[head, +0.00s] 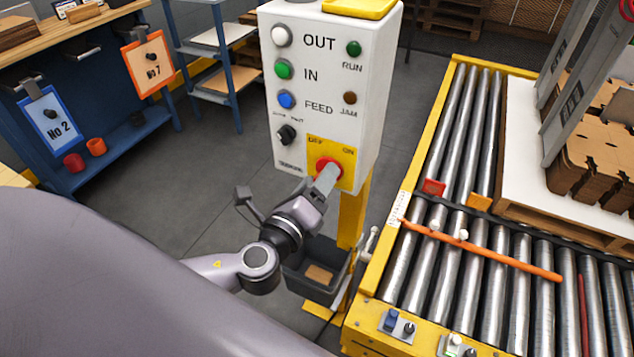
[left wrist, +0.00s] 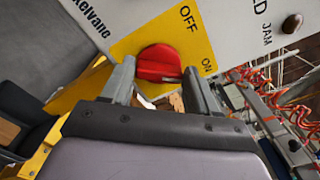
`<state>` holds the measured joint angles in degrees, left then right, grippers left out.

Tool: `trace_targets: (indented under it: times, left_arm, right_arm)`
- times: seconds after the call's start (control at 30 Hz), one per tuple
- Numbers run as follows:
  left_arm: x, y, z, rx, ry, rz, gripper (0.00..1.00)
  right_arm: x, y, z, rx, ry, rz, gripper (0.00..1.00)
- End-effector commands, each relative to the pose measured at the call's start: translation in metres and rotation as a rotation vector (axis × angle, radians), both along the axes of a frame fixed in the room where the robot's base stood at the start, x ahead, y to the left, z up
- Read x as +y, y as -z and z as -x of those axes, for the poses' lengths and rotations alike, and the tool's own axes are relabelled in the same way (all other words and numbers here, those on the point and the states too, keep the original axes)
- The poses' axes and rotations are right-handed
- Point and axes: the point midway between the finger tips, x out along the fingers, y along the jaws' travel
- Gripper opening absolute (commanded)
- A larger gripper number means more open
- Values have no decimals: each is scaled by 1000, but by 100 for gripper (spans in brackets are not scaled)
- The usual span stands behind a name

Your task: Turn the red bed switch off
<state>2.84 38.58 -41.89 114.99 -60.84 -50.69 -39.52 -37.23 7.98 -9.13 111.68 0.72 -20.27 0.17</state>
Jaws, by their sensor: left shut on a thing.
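The red bed switch (head: 322,163) is a round red knob on a yellow plate (head: 345,151) low on the white control box (head: 338,35). The plate is marked OFF at its left and ON at its right. My left gripper (head: 327,176) is at the knob and hides part of it in the head view. In the left wrist view the red knob (left wrist: 158,62) sits between the two fingers of my left gripper (left wrist: 160,72), which is shut on it. Which mark the knob points to cannot be told clearly. My right gripper is not in view.
Above the switch are a white, a green (head: 283,69) and a blue button (head: 286,99), lamps and a black selector (head: 286,134). A roller conveyor (head: 455,190) with an orange bar (head: 480,250) stands at the right. A dark bin (head: 318,268) hangs below the box.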

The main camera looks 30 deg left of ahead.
Motion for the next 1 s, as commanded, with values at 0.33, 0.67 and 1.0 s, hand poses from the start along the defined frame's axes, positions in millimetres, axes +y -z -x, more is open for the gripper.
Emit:
trace_targets:
  times: [0.33,0.67,1.0]
  left_arm:
    - [1,5,0,-16,-4,283,29]
    - [2,6,0,-35,-5,597,29]
    - [2,7,0,-54,-6,918,29]
  right_arm:
    - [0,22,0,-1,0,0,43]
    - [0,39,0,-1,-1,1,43]
    - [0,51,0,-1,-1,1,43]
